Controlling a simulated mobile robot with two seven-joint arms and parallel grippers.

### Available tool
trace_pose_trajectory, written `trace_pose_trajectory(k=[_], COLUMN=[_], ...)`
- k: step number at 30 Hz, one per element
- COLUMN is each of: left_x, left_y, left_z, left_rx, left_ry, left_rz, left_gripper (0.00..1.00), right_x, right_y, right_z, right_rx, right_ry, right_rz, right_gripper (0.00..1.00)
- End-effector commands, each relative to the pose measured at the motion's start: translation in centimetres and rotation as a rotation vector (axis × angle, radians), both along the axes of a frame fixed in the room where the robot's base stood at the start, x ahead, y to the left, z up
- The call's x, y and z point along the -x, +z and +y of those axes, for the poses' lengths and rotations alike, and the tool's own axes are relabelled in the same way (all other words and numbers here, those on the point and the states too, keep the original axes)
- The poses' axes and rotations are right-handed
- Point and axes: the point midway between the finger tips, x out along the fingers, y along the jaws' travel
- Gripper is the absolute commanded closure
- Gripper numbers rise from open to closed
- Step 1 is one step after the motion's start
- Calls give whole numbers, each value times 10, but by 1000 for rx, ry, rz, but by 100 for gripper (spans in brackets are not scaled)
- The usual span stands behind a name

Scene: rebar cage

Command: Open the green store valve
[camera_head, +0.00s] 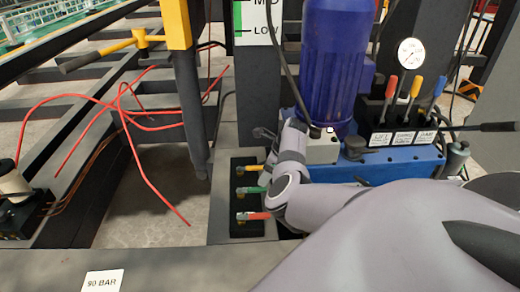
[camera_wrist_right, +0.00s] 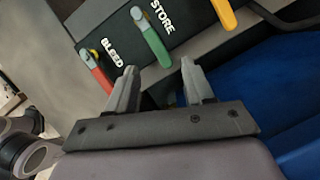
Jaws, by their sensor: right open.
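The green store valve handle (camera_wrist_right: 153,40) shows in the right wrist view beside the white STORE lettering on a dark panel. In the head view it is the middle lever (camera_head: 249,190) of three on a black block. My right gripper (camera_wrist_right: 160,72) is open. The near end of the green handle lies between its fingertips, slightly beyond them. I cannot tell whether they touch. In the head view my right arm and hand cover the right side of the valve block. My left gripper is not in view.
A red lever (camera_wrist_right: 97,70) marked BLEED is close to the left finger. A yellow lever (camera_wrist_right: 224,12) is on the right. In the head view a blue motor (camera_head: 337,60), a gauge (camera_head: 411,53) and coloured control levers stand behind my arm. Red hoses (camera_head: 150,125) lie left.

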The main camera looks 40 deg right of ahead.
Motion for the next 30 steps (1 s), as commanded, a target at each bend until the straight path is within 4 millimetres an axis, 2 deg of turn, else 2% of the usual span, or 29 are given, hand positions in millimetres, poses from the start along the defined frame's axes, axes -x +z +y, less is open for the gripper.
trace_pose_trajectory(k=[1,9,12,18,26,29,30], left_x=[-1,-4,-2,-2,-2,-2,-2], left_y=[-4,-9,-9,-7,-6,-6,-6], left_z=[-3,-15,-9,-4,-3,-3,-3], left_rx=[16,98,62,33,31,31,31], left_ry=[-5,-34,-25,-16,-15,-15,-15], left_rz=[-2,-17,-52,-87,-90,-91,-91], left_gripper=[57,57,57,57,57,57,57], right_x=[-2,-14,-18,-21,-21,-21,-21], right_y=[-10,-45,-53,-60,-59,-59,-59], right_z=[1,8,9,11,11,11,11], right_rx=[-1,-2,0,0,1,1,1], right_ry=[0,1,0,0,0,0,0], right_rz=[0,0,-1,-1,0,0,0], right_gripper=[48,48,48,48,48,78,90])
